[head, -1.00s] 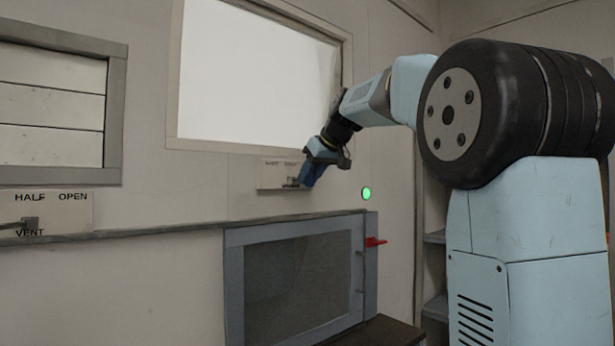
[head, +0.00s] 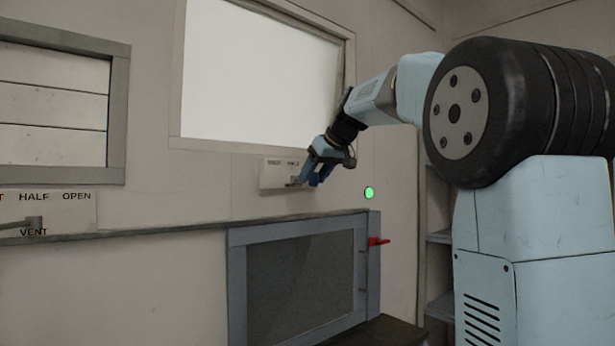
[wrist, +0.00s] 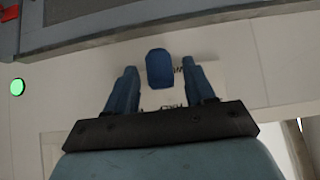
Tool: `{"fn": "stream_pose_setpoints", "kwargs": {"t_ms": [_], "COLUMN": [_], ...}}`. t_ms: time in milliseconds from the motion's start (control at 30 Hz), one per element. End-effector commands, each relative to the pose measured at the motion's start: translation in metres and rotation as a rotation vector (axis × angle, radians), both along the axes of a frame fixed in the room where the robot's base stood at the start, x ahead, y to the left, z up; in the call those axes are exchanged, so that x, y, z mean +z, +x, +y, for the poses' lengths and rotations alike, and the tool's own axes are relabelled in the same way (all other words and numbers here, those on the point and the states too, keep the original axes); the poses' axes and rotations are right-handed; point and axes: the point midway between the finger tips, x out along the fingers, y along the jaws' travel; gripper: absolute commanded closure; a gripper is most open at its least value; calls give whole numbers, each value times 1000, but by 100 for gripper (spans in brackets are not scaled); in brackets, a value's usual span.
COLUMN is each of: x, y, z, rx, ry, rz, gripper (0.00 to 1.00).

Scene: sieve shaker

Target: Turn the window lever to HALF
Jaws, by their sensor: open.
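The window lever is a small dark lever (head: 293,184) on a pale label plate (head: 272,174) below the bright window. My gripper (head: 311,181) is at the right end of this plate, with its blue fingers spread beside the lever. I cannot tell whether they touch it. The plate's lettering is too small to read surely, and the fingers cover its right part. In the wrist view, my open gripper (wrist: 160,68) faces the pale wall. A rounded blue piece shows between the side fingers; I cannot tell what it is. The lever is not clear there.
A second plate (head: 65,212) at the left, marked HALF, OPEN and VENT, has its own grey lever (head: 20,223) below a slatted panel. A grey-framed cabinet (head: 238,285) with a red handle (head: 378,241) stands below my gripper. A green light (head: 369,192) is to its right.

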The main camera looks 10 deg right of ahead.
Motion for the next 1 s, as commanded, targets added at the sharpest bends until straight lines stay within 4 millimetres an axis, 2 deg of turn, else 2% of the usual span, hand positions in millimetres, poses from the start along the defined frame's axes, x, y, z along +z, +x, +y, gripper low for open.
{"fn": "stream_pose_setpoints", "kwargs": {"t_ms": [167,633,800,1000], "x": [15,76,89,95], "y": [-13,-71,-83,-89], "z": [-5,-31,-37,-39], "rx": [0,1,1,1], "ry": [0,0,-1,0], "rz": [-3,-1,0,1], "gripper": [46,46,46,46]}}
